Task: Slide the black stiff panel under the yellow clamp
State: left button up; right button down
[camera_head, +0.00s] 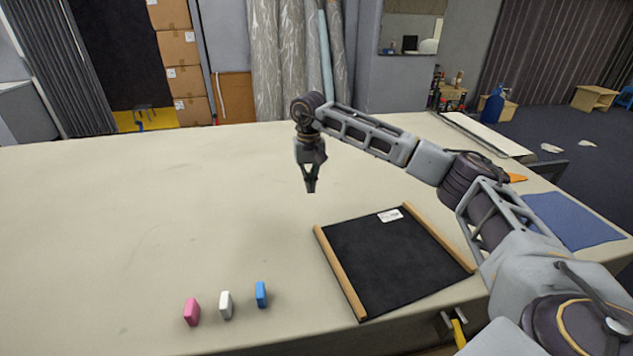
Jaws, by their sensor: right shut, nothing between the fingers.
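The black stiff panel (392,262) lies flat on the table, turned at a slant. It has a light wooden strip along its left and right sides and a small white label near its far edge. The yellow clamp (459,333) shows at the table's front edge, just beyond the panel's near right side, and is partly hidden. The panel and clamp look apart. My right gripper (311,187) points down above the table, beyond the panel's far left corner. It is shut and empty, and not touching the panel. My left gripper is not in view.
A blue cloth (572,220) lies at the right, behind my right arm. The table's left and middle are clear.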

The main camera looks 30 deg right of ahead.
aim_at(385, 261)
jog(key=k+j, duration=0.5)
jog(key=k, duration=0.15)
jog(key=k+j, duration=0.5)
jog(key=k, duration=0.2)
